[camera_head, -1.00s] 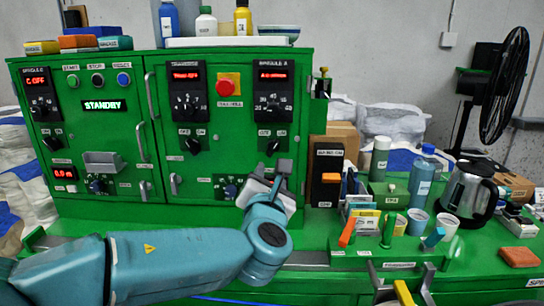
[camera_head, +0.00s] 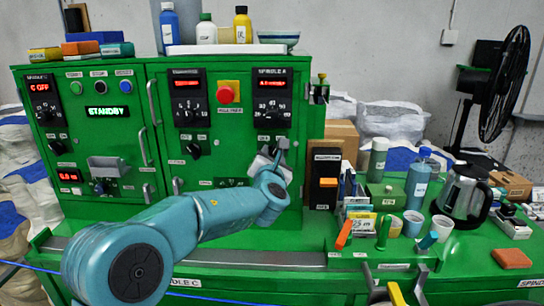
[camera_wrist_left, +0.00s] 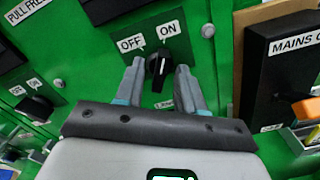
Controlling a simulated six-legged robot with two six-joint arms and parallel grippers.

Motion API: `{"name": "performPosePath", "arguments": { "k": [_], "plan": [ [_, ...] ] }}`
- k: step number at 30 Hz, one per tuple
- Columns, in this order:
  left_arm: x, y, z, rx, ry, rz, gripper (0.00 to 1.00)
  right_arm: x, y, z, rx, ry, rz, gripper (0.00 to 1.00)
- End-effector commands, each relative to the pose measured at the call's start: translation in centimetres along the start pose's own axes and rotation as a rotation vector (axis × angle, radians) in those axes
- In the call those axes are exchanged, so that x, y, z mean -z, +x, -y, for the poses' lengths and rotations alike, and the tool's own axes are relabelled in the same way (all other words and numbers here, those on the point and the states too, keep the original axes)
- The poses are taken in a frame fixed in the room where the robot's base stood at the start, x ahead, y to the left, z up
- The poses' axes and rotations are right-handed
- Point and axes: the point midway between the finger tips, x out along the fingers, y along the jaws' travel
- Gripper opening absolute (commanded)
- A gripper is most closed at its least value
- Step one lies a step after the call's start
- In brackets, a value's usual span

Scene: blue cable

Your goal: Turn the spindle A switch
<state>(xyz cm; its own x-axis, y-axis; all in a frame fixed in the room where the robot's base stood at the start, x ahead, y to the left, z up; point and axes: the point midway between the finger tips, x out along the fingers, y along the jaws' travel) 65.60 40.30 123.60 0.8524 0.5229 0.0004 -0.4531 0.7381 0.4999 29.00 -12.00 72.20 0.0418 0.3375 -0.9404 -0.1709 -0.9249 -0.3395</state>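The spindle A switch (camera_wrist_left: 158,67) is a black knob on the green cabinet (camera_head: 230,160), below OFF and ON labels. In the wrist view it stands between the two grey fingers of my left gripper (camera_wrist_left: 160,65), with a narrow gap on each side. The left gripper is open, its fingertips near the panel. In the head view this gripper (camera_head: 277,152) is below the SPINDLE A display (camera_head: 272,83) and largely covers the switch. The small size of the knob's mark leaves its exact setting unclear.
A similar switch (camera_head: 193,149) sits to the left on the panel. A black mains box (camera_head: 323,190) with an orange lever stands just right of the gripper. Bottles, cups and a kettle (camera_head: 463,195) crowd the bench on the right. Bottles stand on the cabinet top.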

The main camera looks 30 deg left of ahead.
Motion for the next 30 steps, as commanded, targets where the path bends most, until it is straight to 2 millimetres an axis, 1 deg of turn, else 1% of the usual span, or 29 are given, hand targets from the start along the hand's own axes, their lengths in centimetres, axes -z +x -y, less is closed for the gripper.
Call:
{"name": "performPosePath", "arguments": {
  "k": [1,2,3,5,6,13,17,23,30],
  "plan": [
    [0.0,0.0,0.0,0.0,0.0,0.0,0.38,0.0,0.0,0.0,0.0,0.0,0.0,0.43],
    [0.0,0.0,0.0,0.0,0.0,0.0,0.35,0.0,0.0,0.0,0.0,0.0,0.0,0.43],
    [0.0,0.0,0.0,0.0,0.0,0.0,0.22,0.0,0.0,0.0,0.0,0.0,0.0,0.43],
    [0.0,0.0,0.0,0.0,0.0,0.0,0.03,0.0,0.0,0.0,0.0,0.0,0.0,0.43],
    [0.0,-0.1,0.0,0.0,0.0,0.0,0.0,0.0,0.0,0.0,0.0,0.0,0.0,0.43],
    [0.1,-0.1,0.1,0.0,-0.006,0.0,0.0,0.0,0.2,-0.1,0.0,0.0,0.0,0.43],
    [0.2,-0.1,0.1,0.0,-0.035,0.0,0.0,0.0,0.7,-0.3,0.0,0.0,0.0,0.43],
    [0.4,-0.1,0.3,0.0,-0.141,0.001,0.0,0.1,2.5,-0.9,0.0,0.0,0.0,0.43],
    [0.5,-0.1,0.3,0.0,-0.352,0.002,0.0,0.1,5.2,-1.9,0.0,0.0,0.0,0.43]
  ]
}}
